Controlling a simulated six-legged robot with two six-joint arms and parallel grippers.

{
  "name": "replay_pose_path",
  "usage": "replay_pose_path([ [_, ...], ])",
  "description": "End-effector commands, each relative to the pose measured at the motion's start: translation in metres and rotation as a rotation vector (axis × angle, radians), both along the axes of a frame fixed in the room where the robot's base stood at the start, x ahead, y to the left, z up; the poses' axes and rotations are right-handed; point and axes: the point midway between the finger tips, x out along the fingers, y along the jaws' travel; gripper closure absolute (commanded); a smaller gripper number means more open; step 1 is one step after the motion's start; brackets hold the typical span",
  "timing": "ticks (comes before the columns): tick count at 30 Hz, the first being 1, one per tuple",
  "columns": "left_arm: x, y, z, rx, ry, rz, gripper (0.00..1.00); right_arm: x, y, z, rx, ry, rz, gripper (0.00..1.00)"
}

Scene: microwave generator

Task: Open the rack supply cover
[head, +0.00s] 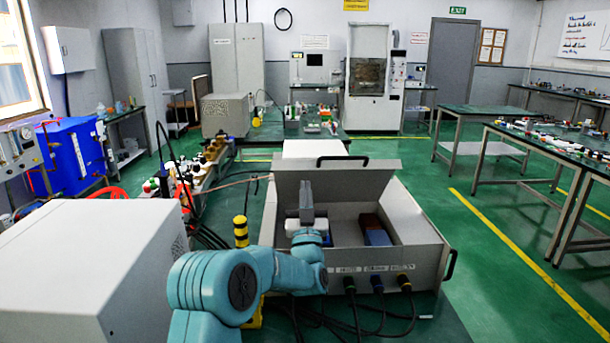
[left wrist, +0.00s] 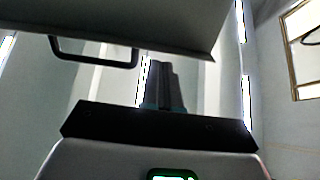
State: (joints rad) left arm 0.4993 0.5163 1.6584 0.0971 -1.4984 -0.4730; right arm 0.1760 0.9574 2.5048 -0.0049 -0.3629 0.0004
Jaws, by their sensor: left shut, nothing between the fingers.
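The rack supply is a light grey box (head: 427,240) on the green bench. Its cover (head: 345,182) stands raised at the back, with a black handle (head: 342,160) on its top edge. The inside of the box is exposed. My left gripper (head: 306,190) is shut and empty, pointing up in front of the raised cover. In the left wrist view, the shut fingers (left wrist: 164,80) point toward the cover (left wrist: 130,22), and the handle (left wrist: 95,52) hangs below its edge. I cannot tell whether the fingers touch the cover. My right gripper is not in view.
Inside the box are a dark block with a blue end (head: 375,230) and a white and blue part (head: 308,224) partly hidden by my arm. Cables (head: 378,285) plug into the front. A large white cabinet (head: 90,265) stands at the left. Floor at the right is clear.

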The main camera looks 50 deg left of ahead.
Motion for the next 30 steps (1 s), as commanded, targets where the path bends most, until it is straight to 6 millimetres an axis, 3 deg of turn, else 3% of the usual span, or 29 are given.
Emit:
replay_pose_path([
  [6,0.014,0.019,0.017,-0.001,0.000,0.001,1.00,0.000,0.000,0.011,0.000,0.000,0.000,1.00],
  [22,0.018,0.023,0.021,-0.005,0.004,0.000,1.00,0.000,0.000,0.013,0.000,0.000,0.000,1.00],
  [30,0.028,0.036,0.043,-0.072,0.056,0.003,1.00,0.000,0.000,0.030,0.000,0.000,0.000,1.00],
])
